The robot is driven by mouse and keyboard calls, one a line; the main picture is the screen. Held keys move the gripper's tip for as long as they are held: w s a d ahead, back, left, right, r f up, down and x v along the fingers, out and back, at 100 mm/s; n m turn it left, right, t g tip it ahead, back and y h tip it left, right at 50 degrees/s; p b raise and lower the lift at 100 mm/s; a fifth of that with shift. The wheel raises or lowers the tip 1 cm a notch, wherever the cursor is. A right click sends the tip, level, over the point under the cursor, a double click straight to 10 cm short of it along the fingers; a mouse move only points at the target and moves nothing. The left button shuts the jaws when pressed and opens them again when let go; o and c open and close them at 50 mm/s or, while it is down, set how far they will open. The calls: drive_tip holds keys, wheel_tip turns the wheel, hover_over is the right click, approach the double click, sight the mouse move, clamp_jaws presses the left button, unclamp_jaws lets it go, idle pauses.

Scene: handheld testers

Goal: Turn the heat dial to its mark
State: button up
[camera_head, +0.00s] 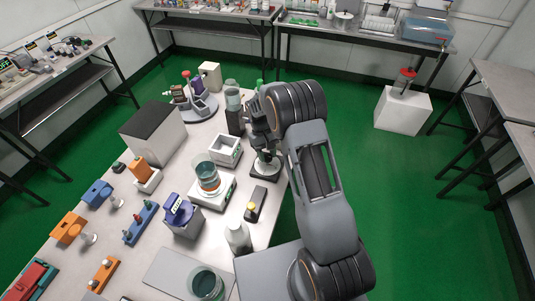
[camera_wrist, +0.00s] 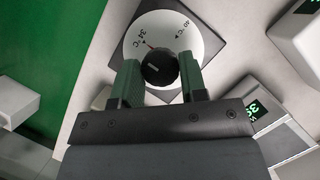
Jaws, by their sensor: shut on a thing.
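In the wrist view a round black knob (camera_wrist: 160,68) sits at the middle of a white dial face (camera_wrist: 140,24) on a dark square plate (camera_wrist: 207,17). The face carries a "34°C" label at upper left and a "40°C" label at upper right, with small pointers by them. A thin reddish line runs from the knob toward the 34°C side. A pale line shows on the knob's top. My gripper (camera_wrist: 159,63) has its two green-padded fingers on either side of the knob, shut on it.
In the wrist view a device with a lit green display (camera_wrist: 259,109) stands at lower right, with white housings at upper right.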

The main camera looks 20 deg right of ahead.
drive_tip(key=o, duration=0.9)
drive_tip(key=shift+s, duration=0.1)
drive_tip(key=v, duration=1.3)
drive_tip(key=shift+w+r+b, duration=0.2)
drive_tip(key=shift+r+b, duration=0.1)
drive_tip(key=shift+b, duration=0.05)
drive_tip(key=shift+a, duration=0.1)
